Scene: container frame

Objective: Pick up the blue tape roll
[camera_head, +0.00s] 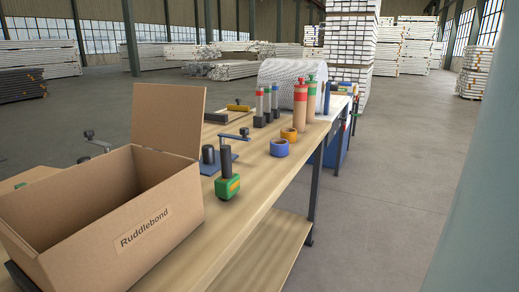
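The blue tape roll (279,148) lies on the wooden workbench (262,186), close to the bench's right edge. An orange-yellow tape roll (289,134) sits just behind it, slightly to the right. They look very close together, and I cannot tell whether they touch. Neither of my grippers is in view, and nothing is holding the blue roll.
An open cardboard box (145,225) labelled Ruddlebond fills the near left. A green and black crank tool (227,186) stands between it and the rolls. Orange bottles (300,103) and smaller tubes (267,104) stand behind the rolls. Open floor (400,170) lies right.

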